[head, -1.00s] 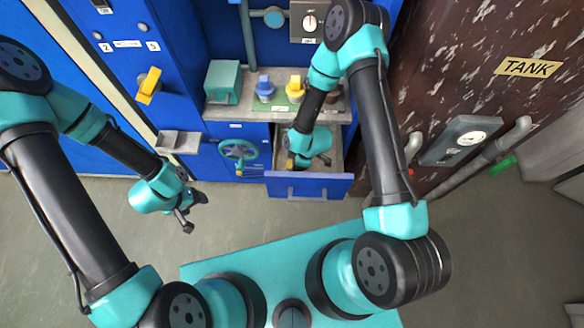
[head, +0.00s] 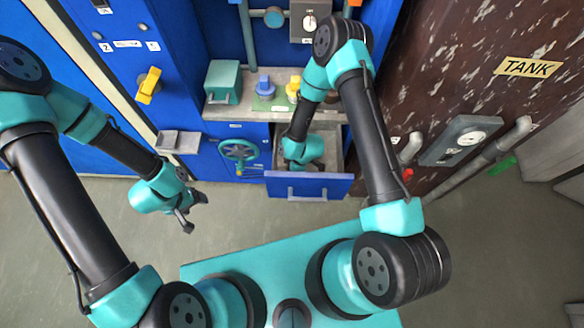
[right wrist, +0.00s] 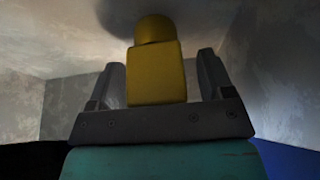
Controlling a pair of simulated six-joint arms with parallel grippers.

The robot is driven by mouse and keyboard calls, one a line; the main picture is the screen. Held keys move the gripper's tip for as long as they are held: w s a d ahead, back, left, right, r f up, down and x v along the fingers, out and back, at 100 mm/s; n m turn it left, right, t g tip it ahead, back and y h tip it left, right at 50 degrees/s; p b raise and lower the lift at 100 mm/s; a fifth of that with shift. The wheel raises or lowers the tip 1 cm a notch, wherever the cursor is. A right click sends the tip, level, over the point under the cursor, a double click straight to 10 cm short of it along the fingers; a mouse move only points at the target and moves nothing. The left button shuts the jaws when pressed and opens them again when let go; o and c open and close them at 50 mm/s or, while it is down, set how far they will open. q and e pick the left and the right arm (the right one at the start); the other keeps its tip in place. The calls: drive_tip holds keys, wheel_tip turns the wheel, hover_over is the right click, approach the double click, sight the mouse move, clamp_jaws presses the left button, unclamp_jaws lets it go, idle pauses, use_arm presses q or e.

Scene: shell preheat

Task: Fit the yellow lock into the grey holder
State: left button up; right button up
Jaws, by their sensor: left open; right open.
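In the right wrist view a yellow piece with a block-shaped body and rounded top, seemingly the yellow lock (right wrist: 154,72), stands between the fingers of my right gripper (right wrist: 160,80). The fingers are open, with a gap on each side of it. In the head view this gripper is inside the open drawer, and its fingers and the yellow piece are hidden by my arm. My left gripper (head: 195,212) is open and empty above the floor, left of the drawer. A small grey open box (head: 173,142) on the blue cabinet may be the grey holder; I cannot tell.
The blue-fronted drawer (head: 309,186) stands pulled out, its walls close around my right gripper. Above it, a shelf (head: 232,112) carries a teal box (head: 222,82), a blue piece (head: 265,86) and a yellow piece (head: 293,87). A green handwheel (head: 238,151) is left of the drawer.

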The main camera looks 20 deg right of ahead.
drive_tip(key=c, duration=1)
drive_tip(key=shift+c, duration=0.2)
wheel_tip(320, 180, up, 10)
drive_tip(key=shift+r, duration=0.1)
idle(0.6)
